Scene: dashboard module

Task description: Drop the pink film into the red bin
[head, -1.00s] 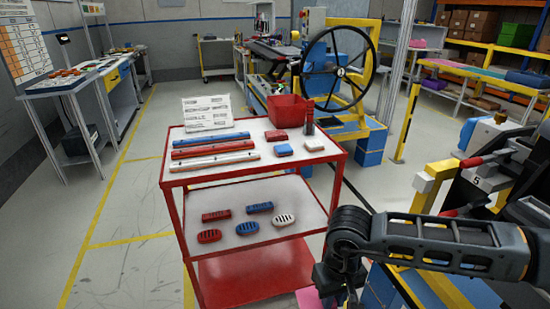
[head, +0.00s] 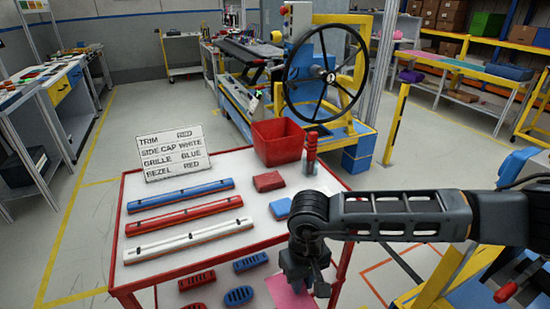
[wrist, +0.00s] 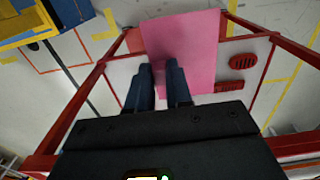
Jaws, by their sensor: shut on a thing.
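The pink film (wrist: 185,50) is a flat sheet held between the fingertips of my gripper (wrist: 160,68) in the wrist view. In the head view a part of the pink film (head: 288,292) shows below my gripper (head: 305,285), near the front right corner of the cart. My gripper is shut on it. The red bin (head: 277,143) is an open box at the back right of the cart's top shelf, apart from the gripper. The arm hides part of the cart's right side.
The red cart (head: 125,240) carries blue, red and white trim strips (head: 185,212), a red block (head: 268,181), a blue block (head: 281,207), a red upright tool (head: 311,150) and a sign (head: 175,153). Vent pieces (head: 240,294) lie on its lower shelf. A handwheel machine (head: 325,75) stands behind.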

